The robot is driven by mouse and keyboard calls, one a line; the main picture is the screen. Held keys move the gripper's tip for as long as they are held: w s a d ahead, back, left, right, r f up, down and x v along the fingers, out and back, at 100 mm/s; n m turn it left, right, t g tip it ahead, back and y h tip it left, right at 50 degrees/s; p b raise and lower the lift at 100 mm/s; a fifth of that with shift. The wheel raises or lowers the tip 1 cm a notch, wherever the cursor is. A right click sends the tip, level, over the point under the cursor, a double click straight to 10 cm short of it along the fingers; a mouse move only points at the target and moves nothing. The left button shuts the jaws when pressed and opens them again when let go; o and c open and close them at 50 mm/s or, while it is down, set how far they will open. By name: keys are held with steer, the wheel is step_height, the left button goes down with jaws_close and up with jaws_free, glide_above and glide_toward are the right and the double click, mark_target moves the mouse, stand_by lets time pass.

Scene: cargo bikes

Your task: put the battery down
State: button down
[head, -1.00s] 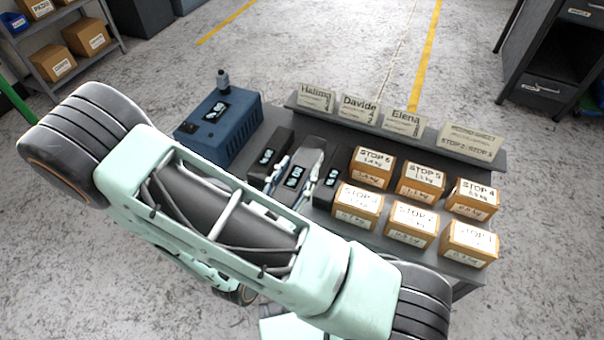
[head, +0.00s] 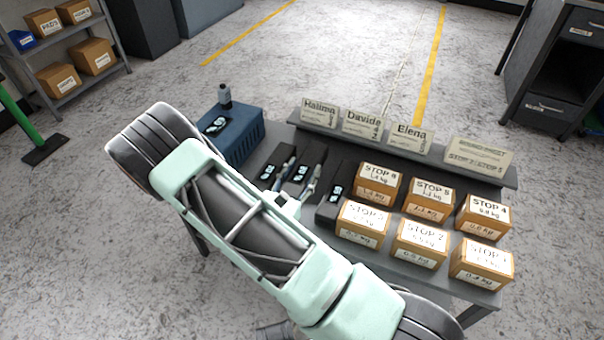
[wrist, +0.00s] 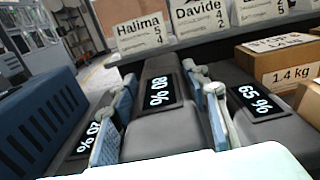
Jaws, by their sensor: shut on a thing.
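My gripper (wrist: 160,126) is shut on the middle dark grey battery (wrist: 158,138), with one pale blue finger pad on each side of it. Its display reads 80 %. In the head view the held battery (head: 300,174) is between the other two, at the table's back left. The left battery (wrist: 78,148) reads 20 % and the right battery (wrist: 262,125) reads 65 %. The held battery looks upright and roughly level with its neighbours. Its underside is hidden, so I cannot tell whether it touches the table. My arm covers the table's front left.
Several cardboard STOP boxes (head: 420,242) fill the right side of the table. Name cards (head: 363,124) stand on a raised ledge (head: 490,177) behind.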

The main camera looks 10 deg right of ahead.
steer(key=shift+w+d+f, duration=0.15)
steer(key=shift+w+f, duration=0.1)
steer(key=shift+w, duration=0.1)
steer(key=shift+w+f+b, duration=0.1)
steer(key=shift+f+b, duration=0.6)
steer(key=shift+f, duration=0.85)
steer(key=c, duration=1.5)
jaws_free()
steer(key=shift+f, duration=0.3)
steer(key=o, duration=0.4)
steer(key=shift+r, duration=0.1)
